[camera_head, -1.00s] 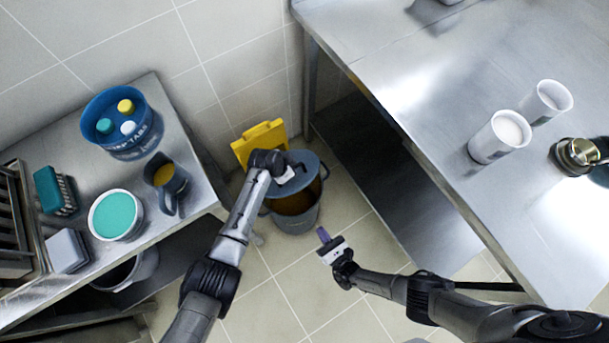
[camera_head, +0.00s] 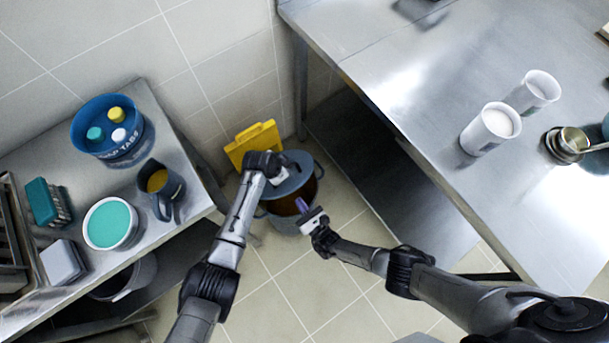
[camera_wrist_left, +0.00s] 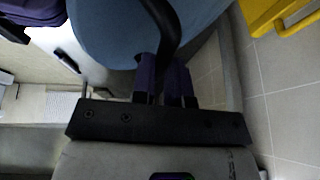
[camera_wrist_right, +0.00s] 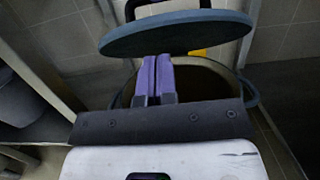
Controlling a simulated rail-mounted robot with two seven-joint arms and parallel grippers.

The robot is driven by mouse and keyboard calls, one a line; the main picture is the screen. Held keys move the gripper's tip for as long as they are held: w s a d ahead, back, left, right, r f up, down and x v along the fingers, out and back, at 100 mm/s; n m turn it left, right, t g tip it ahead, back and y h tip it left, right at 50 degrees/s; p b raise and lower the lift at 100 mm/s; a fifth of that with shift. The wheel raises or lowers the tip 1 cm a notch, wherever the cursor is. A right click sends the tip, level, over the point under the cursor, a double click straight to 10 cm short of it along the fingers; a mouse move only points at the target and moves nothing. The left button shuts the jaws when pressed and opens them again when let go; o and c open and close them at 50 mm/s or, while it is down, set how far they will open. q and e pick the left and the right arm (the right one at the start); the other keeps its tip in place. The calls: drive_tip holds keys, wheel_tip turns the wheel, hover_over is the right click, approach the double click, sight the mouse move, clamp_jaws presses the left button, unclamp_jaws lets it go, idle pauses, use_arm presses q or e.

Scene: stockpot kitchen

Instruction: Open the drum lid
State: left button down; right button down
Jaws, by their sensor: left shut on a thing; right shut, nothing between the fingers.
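The drum (camera_head: 285,224) stands on the floor between the two counters, with its brown inside showing at the front. Its round blue-grey lid (camera_head: 300,165) is held raised over the rear of the opening; it also shows in the right wrist view (camera_wrist_right: 175,36) with a gap below it. My left gripper (camera_wrist_left: 165,80) is shut on the lid's dark handle (camera_wrist_left: 163,20); in the head view its fingertips are partly hidden. My right gripper (camera_head: 301,204) is shut and empty at the drum's front right rim. Its purple fingers (camera_wrist_right: 158,75) point at the gap beneath the lid.
A yellow folded object (camera_head: 253,143) stands behind the drum by the wall. The left counter holds a blue tub (camera_head: 105,140), a jug (camera_head: 163,190) and a teal-filled bowl (camera_head: 110,224). The right steel table (camera_head: 420,90) carries white cups (camera_head: 490,130). Floor in front is open.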

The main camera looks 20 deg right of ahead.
use_arm(q)
drive_tip(key=shift+a+f, duration=0.15)
use_arm(e)
drive_tip(key=shift+w+a+r, duration=0.2)
drive_tip(key=shift+w+r, duration=0.45)
drive_tip(key=shift+r, duration=0.25)
drive_tip(key=shift+w+a+r, duration=0.15)
drive_tip(key=shift+w+r, duration=0.4)
drive_tip(key=shift+r, duration=0.25)
use_arm(q)
drive_tip(key=shift+f, duration=0.1)
drive_tip(key=c, duration=1.2)
unclamp_jaws()
drive_tip(key=shift+s, duration=0.2)
drive_tip(key=shift+o, duration=0.4)
drive_tip(key=shift+w, duration=0.1)
use_arm(e)
drive_tip(key=shift+s, duration=0.1)
